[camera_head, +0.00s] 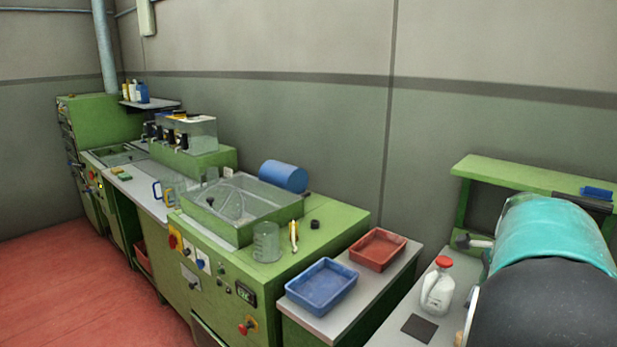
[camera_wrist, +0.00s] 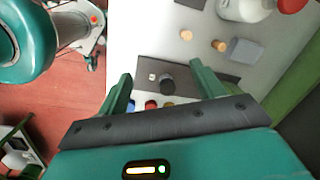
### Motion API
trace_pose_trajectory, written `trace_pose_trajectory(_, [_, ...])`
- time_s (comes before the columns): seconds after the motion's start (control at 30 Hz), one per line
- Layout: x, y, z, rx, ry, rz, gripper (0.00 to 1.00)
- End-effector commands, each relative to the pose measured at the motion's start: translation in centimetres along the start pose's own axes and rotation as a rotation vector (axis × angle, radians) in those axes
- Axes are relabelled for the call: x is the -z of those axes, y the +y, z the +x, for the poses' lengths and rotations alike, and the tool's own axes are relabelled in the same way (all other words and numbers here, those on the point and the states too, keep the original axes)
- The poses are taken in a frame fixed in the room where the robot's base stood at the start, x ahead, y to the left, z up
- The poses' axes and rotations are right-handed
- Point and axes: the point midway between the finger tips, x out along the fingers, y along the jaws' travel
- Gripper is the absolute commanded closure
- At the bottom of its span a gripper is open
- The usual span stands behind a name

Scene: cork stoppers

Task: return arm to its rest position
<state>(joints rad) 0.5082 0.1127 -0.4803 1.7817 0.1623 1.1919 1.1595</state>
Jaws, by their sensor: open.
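My gripper (camera_wrist: 160,84) shows in the wrist view, its two green fingers spread apart with nothing held between them. It is above a light grey tabletop (camera_wrist: 150,42). A dark mat (camera_wrist: 145,69) lies beyond the fingertips, with a black round stopper (camera_wrist: 167,86) at it between the fingers. Small stoppers in red, yellow and dark colours show just past the gripper's edge, partly hidden. Two tan corks (camera_wrist: 186,34) lie farther up the tabletop, one beside a grey block (camera_wrist: 245,50). In the head view my teal arm fills the right side, and the gripper is hidden.
A white bottle with a red cap (camera_head: 437,287) stands on the table near my arm. A green shelf (camera_head: 520,175) is behind it. Blue (camera_head: 321,286) and red-brown (camera_head: 377,249) trays sit left on a side table. Green machines line the wall; the red floor (camera_head: 70,285) is clear.

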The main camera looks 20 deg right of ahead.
Motion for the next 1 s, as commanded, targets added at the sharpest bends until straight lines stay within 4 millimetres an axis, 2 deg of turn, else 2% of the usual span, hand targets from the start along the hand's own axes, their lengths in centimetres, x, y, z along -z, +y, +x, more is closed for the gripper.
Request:
trace_pose_trajectory(0.03, [-3.1,0.8,-0.6,0.024,-0.017,-0.13,0.33])
trace_pose_trajectory(0.2, [-11.9,4.2,-1.7,0.1,-0.042,-0.583,0.33])
trace_pose_trajectory(0.37, [-19.0,9.0,-2.5,0.179,-0.032,-1.016,0.33])
trace_pose_trajectory(0.5, [-23.9,14.0,-2.6,0.252,0.006,-1.393,0.33])
trace_pose_trajectory(0.63, [-27.1,18.9,-2.4,0.323,0.07,-1.735,0.33])
trace_pose_trajectory(0.7, [-28.2,21.2,-2.0,0.356,0.111,-1.893,0.33])
trace_pose_trajectory(0.8, [-29.1,23.5,-1.6,0.388,0.162,-2.059,0.33])
trace_pose_trajectory(0.9, [-29.4,24.7,-1.3,0.406,0.195,-2.148,0.33])
trace_pose_trajectory(1.0, [-29.5,25.0,-1.1,0.409,0.204,-2.174,0.33])
